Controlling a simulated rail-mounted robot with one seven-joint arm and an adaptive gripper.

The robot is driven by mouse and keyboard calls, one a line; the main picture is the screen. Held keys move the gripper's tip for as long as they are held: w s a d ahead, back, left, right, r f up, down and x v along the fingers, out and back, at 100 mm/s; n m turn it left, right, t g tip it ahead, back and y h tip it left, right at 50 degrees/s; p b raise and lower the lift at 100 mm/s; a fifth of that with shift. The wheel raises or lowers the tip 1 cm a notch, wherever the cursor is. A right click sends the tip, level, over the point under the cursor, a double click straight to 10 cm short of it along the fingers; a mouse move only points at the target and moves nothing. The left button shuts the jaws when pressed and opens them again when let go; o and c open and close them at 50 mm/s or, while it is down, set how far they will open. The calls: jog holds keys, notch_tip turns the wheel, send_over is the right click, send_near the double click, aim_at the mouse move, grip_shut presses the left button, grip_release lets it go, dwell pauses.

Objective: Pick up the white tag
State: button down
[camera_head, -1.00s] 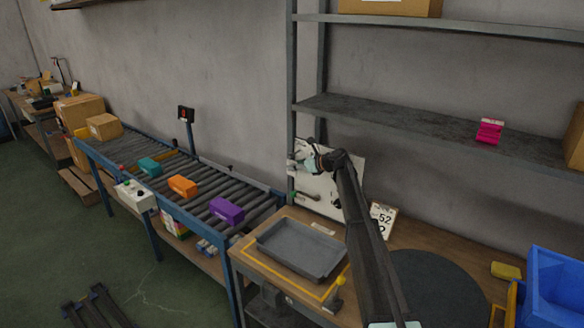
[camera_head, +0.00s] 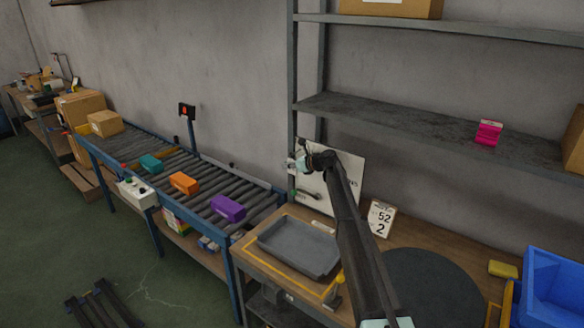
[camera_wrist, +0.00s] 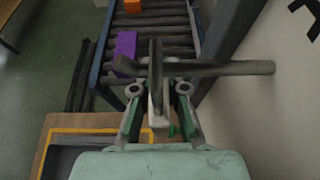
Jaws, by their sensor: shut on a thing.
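My gripper (camera_wrist: 158,92) is shut on a narrow pale piece (camera_wrist: 157,112), which looks like the white tag seen edge-on. A dark bar (camera_wrist: 235,68) runs across just beyond the fingertips, with a second short bar crossing it. I cannot tell whether the tag touches these bars. In the head view my gripper (camera_head: 297,163) is at the left edge of the upright white board (camera_head: 346,172), above the bench. The tag itself is too small to make out there.
A grey tray (camera_head: 300,248) lies on the bench (camera_head: 250,262) below my gripper. A number card (camera_head: 380,218) stands right of the board. The roller conveyor (camera_head: 200,175) carries teal, orange and purple boxes at left. A blue bin (camera_head: 555,285) is at right.

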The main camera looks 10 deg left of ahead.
jog(key=shift+r+b, duration=0.6)
jog(key=s+a+b, duration=0.2)
jog(key=s+a, duration=0.2)
jog(key=s, duration=0.3)
jog(key=s+a+b, duration=0.2)
jog(key=s+a, duration=0.3)
jog(key=s, duration=0.3)
jog(key=shift+s+r+b, duration=0.15)
jog(key=shift+s+b, duration=0.15)
